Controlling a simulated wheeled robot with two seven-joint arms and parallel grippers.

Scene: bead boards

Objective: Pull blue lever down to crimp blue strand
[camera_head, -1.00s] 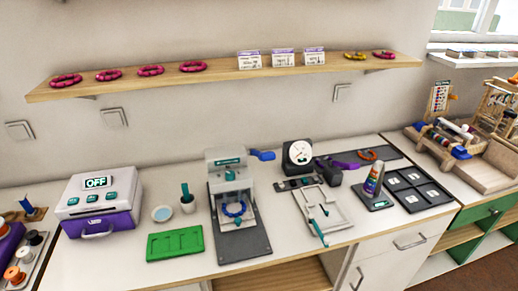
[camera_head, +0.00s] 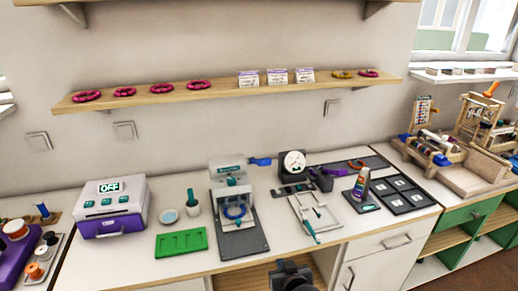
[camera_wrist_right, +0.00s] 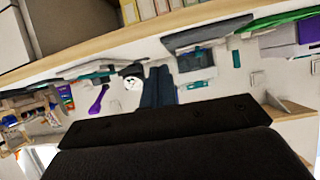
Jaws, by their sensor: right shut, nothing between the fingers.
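The crimping press (camera_head: 230,180) stands on a dark base plate on the counter, with a white and grey body. Its blue lever (camera_head: 260,162) sticks out sideways to the right near the top. The blue strand (camera_head: 235,211) lies as a loop in the lower part of the press. My right gripper (camera_head: 292,275) is shut and empty, low at the counter's front edge, well apart from the lever. My left gripper is out of view.
A dial gauge (camera_head: 292,163) stands close right of the lever. A clamp board (camera_head: 315,213) and a bottle (camera_head: 362,183) are farther right. A green tray (camera_head: 181,242) and a white and purple machine (camera_head: 110,207) are left. A shelf (camera_head: 215,94) with bracelets hangs above.

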